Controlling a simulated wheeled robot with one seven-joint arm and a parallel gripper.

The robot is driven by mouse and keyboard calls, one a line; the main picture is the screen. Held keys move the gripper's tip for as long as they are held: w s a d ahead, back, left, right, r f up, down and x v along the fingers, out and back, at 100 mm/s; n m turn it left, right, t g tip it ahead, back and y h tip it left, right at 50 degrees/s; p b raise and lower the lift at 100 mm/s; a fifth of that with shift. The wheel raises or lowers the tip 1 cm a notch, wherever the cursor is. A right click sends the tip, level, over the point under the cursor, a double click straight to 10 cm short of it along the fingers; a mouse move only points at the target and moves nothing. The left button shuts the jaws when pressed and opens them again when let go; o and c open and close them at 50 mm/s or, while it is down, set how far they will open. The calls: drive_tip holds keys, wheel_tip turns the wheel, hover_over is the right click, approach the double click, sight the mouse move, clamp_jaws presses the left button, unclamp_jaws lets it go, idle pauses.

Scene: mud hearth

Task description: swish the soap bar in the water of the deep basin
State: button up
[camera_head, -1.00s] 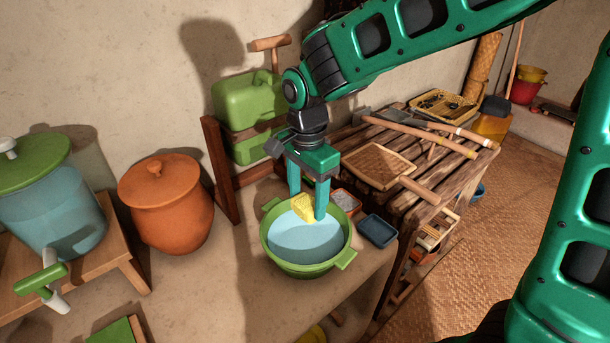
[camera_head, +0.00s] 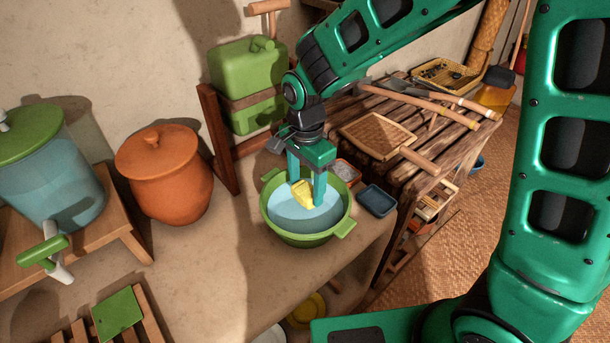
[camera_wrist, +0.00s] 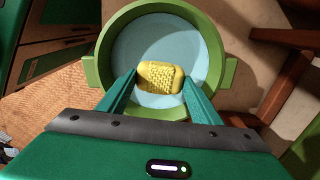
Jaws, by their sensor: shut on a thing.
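The deep basin (camera_head: 346,231) is green with two side handles and holds pale blue water (camera_head: 287,208). It stands on the earthen ledge near its right edge. The yellow soap bar (camera_head: 302,193) is between the fingers of my gripper (camera_head: 306,203), inside the rim and low by the water. Whether it touches the water I cannot tell. In the wrist view the soap bar (camera_wrist: 161,77) shows a textured face, in front of the water, with the basin's green rim (camera_wrist: 92,60) around it. My gripper (camera_wrist: 160,92) is shut on the soap bar.
A small dark blue dish (camera_head: 377,201) and a tray with grey contents (camera_head: 345,172) are right of the basin. An orange lidded pot (camera_head: 163,180) and a green jerrycan (camera_head: 247,75) stand behind left. A slatted wooden table (camera_head: 420,125) is at right.

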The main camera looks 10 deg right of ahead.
drive_tip(key=shift+f, duration=2.75)
drive_tip(key=shift+a, duration=0.1)
drive_tip(key=shift+s+a, duration=0.2)
drive_tip(key=shift+a, duration=0.5)
drive_tip(key=shift+s+a, duration=0.2)
drive_tip(key=shift+a, duration=0.45)
drive_tip(key=shift+d, duration=0.1)
drive_tip(key=shift+w+d, duration=0.3)
drive_tip(key=shift+d, duration=0.65)
drive_tip(key=shift+w+d, duration=0.25)
drive_tip(key=shift+d, duration=0.7)
drive_tip(key=shift+w+d, duration=0.3)
drive_tip(key=shift+d, duration=0.65)
